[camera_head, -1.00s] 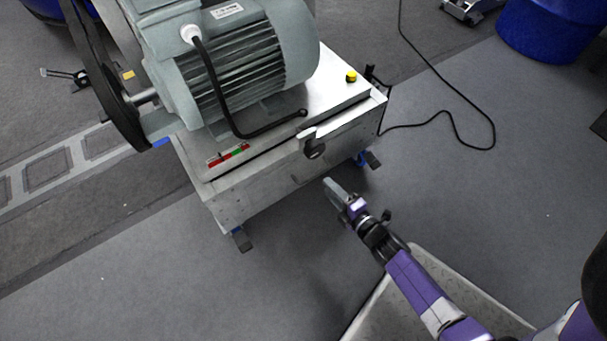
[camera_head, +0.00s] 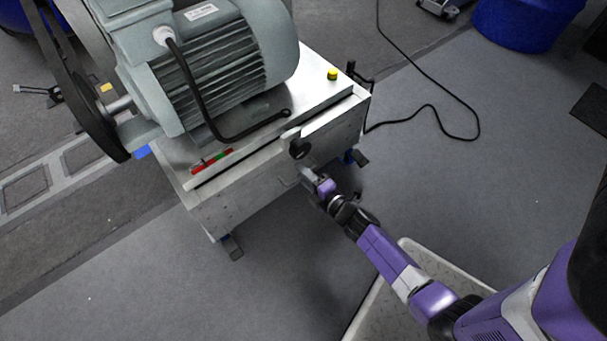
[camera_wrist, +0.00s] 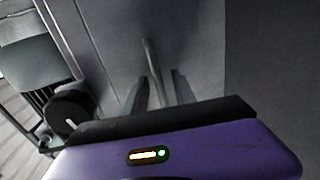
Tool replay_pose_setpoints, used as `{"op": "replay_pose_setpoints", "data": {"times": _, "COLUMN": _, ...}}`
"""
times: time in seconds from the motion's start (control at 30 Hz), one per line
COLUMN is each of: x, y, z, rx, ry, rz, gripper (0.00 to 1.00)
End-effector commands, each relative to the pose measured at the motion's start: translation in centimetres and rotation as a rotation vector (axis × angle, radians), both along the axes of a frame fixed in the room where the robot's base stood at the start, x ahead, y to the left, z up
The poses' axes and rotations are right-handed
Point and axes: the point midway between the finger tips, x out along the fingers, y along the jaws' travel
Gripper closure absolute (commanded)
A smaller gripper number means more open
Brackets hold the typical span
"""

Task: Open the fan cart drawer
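The fan cart (camera_head: 240,195) is a grey metal box on feet with a big motor on top. Its drawer front faces my gripper (camera_head: 306,172), and the drawer looks shut. A thin bar handle (camera_head: 286,182) shows on the front beside my fingertips. In the wrist view the handle (camera_wrist: 151,60) stands out from the drawer front (camera_wrist: 190,45) and reaches down between the two fingers of my gripper (camera_wrist: 160,88). The fingers are apart, with a gap around the bar. Whether either finger touches it I cannot tell.
A black round knob (camera_head: 299,149) sits on the cart's front just above my gripper and shows at left in the wrist view (camera_wrist: 70,112). A cable (camera_head: 440,110) runs on the floor at right.

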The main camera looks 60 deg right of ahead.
Motion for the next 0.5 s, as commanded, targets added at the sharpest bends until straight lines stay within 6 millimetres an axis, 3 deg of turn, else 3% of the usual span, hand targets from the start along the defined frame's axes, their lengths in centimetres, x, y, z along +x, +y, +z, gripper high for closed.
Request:
{"op": "replay_pose_setpoints", "data": {"times": 0.03, "x": -0.02, "y": 0.01, "z": 0.0, "rx": 0.0, "ry": 0.0, "rz": 0.0, "gripper": 0.7}}
{"op": "replay_pose_setpoints", "data": {"times": 0.2, "x": -0.03, "y": 0.01, "z": 0.01, "rx": 0.0, "ry": 0.0, "rz": 0.0, "gripper": 1.0}}
{"op": "replay_pose_setpoints", "data": {"times": 0.5, "x": -0.04, "y": 0.01, "z": -0.01, "rx": 0.0, "ry": 0.0, "rz": 0.0, "gripper": 1.0}}
